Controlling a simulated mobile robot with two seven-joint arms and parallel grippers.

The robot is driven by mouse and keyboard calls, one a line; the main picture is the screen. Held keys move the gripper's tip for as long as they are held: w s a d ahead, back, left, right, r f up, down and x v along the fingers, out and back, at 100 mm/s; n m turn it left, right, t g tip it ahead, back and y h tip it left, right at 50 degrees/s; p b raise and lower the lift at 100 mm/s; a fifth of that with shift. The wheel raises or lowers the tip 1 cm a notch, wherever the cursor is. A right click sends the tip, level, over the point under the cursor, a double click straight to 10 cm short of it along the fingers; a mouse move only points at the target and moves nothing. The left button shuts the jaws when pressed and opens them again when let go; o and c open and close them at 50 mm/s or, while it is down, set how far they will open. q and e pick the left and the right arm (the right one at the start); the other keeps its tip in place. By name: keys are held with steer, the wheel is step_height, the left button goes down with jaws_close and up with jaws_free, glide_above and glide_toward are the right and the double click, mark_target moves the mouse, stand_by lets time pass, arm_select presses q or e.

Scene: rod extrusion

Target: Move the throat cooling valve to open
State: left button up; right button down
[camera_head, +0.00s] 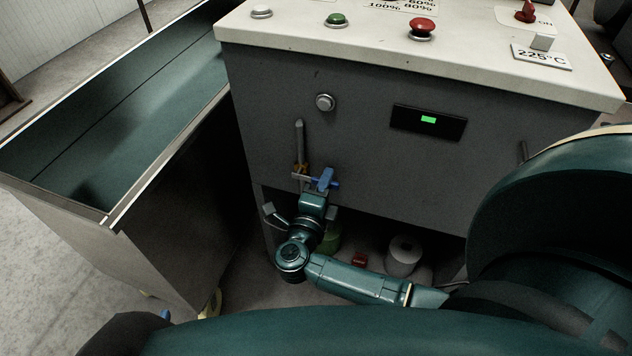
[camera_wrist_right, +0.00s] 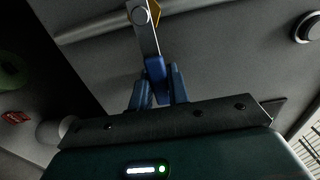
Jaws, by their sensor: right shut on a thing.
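The throat cooling valve has a brass body (camera_head: 301,167) on a vertical grey pipe at the front of the machine. Its flat metal lever (camera_wrist_right: 147,38) ends in a blue grip (camera_wrist_right: 155,67). In the head view the lever points right from the pipe, across its line. The brass pivot shows at the top of that view. My left gripper is not in view.
The grey machine cabinet (camera_head: 260,110) stands behind the valve, with a round button (camera_head: 324,102) and a dark display (camera_head: 428,122) above. An open bin (camera_head: 115,222) stands close on the left. A white roll (camera_head: 403,252) and a red object (camera_head: 360,259) lie under the cabinet.

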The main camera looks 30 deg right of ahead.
steer(key=shift+r, duration=0.1)
steer(key=shift+r+n+p, duration=0.25)
steer(key=shift+n+p, duration=0.05)
steer(key=shift+p, duration=0.35)
steer(key=shift+w+r+n+p, duration=0.1)
steer(key=shift+r+n+p, duration=0.2)
steer(key=shift+n+p, duration=0.55)
steer(key=r+n+p, duration=0.1)
steer(key=p, duration=0.1)
steer(key=shift+w+p, duration=0.1)
steer(key=shift+p, duration=0.2)
steer(key=shift+a+n+p, duration=0.1)
steer(key=shift+n+p, duration=0.25)
steer(key=shift+r, duration=0.1)
